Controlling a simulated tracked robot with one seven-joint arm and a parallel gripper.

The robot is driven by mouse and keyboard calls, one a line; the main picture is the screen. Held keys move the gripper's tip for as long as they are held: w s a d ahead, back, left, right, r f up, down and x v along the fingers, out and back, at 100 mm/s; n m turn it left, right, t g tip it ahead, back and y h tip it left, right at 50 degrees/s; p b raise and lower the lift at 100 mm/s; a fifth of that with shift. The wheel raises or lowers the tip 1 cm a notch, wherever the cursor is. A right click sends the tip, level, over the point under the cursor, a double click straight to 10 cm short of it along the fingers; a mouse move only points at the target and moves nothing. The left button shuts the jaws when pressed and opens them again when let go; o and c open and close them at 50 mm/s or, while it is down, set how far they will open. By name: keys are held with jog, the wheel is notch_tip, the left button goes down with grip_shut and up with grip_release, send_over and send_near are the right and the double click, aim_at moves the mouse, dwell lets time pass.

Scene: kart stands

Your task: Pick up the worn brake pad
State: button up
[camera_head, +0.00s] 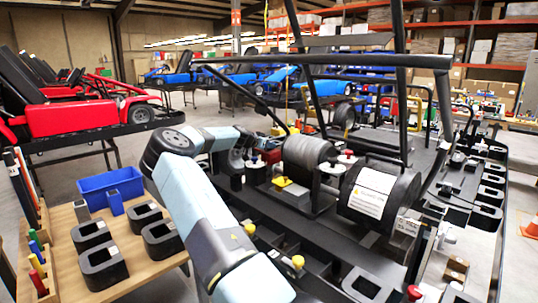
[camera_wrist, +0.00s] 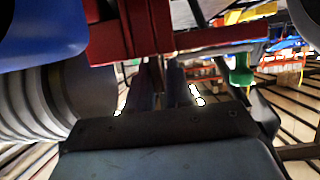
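My gripper (camera_wrist: 162,88) shows in the wrist view as two dark fingers beyond a dark bar. They point at a red assembly (camera_wrist: 142,35) with upright plates. A narrow dark strip lies between the fingers; I cannot tell whether it is the worn brake pad or whether they touch it. No brake pad can be made out for certain in either view. In the head view my arm reaches to the kart frame, near a small red part (camera_head: 272,156); its fingertips are hidden there.
A ribbed grey cylinder (camera_wrist: 38,105) is close on the left in the wrist view. In the head view, black kart tubes (camera_head: 330,60) rise around the work area. A wooden table (camera_head: 140,262) with a blue bin (camera_head: 108,188) and several black blocks (camera_head: 103,266) stands at left.

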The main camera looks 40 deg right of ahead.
grip_shut()
jog(key=shift+r, duration=0.15)
